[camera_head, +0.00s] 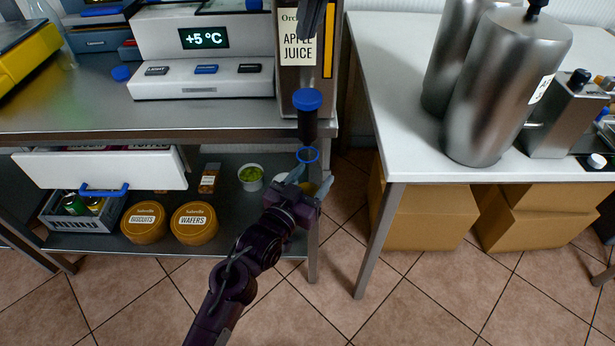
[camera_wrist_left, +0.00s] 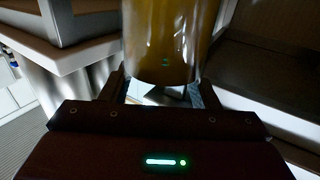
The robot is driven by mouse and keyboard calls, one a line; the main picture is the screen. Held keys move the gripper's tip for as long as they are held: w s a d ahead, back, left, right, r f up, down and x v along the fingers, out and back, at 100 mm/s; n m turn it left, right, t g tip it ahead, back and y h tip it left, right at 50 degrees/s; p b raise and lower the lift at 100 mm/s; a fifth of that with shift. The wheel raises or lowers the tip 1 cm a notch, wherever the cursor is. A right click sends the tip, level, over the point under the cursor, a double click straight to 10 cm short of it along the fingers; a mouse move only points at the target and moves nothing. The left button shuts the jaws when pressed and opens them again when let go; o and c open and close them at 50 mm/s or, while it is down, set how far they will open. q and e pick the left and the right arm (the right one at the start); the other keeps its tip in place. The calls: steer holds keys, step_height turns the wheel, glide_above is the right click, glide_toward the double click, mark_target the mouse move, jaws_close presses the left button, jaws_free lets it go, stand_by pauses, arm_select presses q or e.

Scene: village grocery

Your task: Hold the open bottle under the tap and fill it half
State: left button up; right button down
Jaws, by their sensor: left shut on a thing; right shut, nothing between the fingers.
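The juice dispenser (camera_head: 288,62), labelled apple juice, stands at the counter's right end. Its tap (camera_head: 307,126) has a blue top and hangs over the edge. My left gripper (camera_head: 310,184) is below the tap, shut on the open bottle (camera_head: 307,155). The bottle's blue-ringed mouth faces up just under the spout; I cannot tell whether they touch. In the left wrist view the bottle (camera_wrist_left: 168,45) looks amber between the fingers (camera_wrist_left: 165,90); the liquid level is not clear.
A blue cap (camera_head: 121,73) lies on the steel counter (camera_head: 70,105). Biscuit and wafer tubs (camera_head: 194,223), a green-filled cup (camera_head: 250,178) and a crate (camera_head: 85,236) stand on the lower shelf. A white table (camera_head: 390,80) with steel containers is to the right; a floor gap separates them.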

mark_target(311, 194)
arm_select(q)
steer(key=shift+f, duration=0.15)
steer(key=shift+f+b, duration=0.3)
steer(key=shift+f, duration=0.25)
steer(key=shift+s+r+p, duration=0.1)
steer(key=shift+s+p, duration=0.9)
steer(key=shift+s, duration=0.5)
steer(key=s+p, duration=0.3)
steer(key=s, duration=0.4)
steer(key=shift+p, duration=0.35)
